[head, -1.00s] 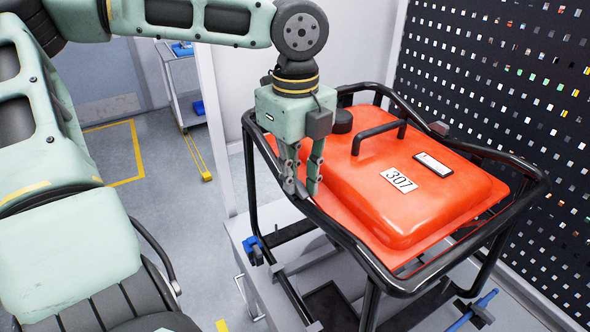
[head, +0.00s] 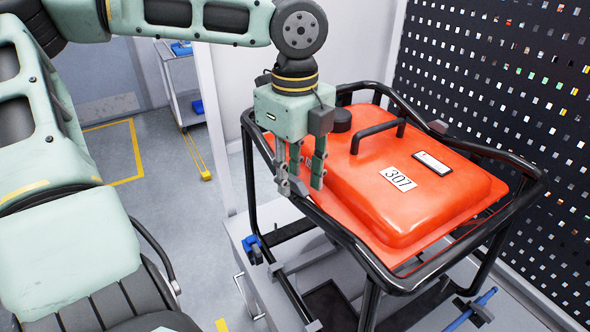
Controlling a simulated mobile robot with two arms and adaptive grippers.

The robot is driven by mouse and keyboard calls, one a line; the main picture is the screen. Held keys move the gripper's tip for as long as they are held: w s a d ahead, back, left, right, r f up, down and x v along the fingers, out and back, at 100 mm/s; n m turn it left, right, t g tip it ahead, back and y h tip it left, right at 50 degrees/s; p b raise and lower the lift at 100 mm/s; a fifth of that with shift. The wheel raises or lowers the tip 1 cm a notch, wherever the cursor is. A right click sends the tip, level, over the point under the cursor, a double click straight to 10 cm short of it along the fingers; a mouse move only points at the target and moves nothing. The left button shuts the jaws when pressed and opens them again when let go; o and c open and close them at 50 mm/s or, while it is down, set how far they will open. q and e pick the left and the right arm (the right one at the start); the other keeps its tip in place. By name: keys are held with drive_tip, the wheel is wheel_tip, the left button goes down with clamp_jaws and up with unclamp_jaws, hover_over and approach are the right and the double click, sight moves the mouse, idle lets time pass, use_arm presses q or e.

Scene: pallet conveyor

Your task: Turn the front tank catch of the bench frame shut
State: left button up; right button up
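The bench frame (head: 352,254) is a black tubular frame around a red-orange tank (head: 345,195) marked 307. My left gripper (head: 300,186) points down at the frame's near-left top rail, beside the tank's edge. Its two fingers are apart, so it is open. A small dark piece (head: 298,187) shows between the fingertips at the rail; it may be the front tank catch. The fingers partly hide it, and I cannot tell which way it is turned. My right gripper is not in view.
The tank has a black cap (head: 342,120) and a black handle (head: 379,136) near the gripper. A blue clamp (head: 252,245) and a blue lever (head: 474,307) sit low on the frame. A perforated black panel (head: 490,80) stands behind.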

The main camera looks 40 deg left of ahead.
sight(295, 179)
use_arm(q)
wheel_tip(295, 179, up, 12)
idle(0.4)
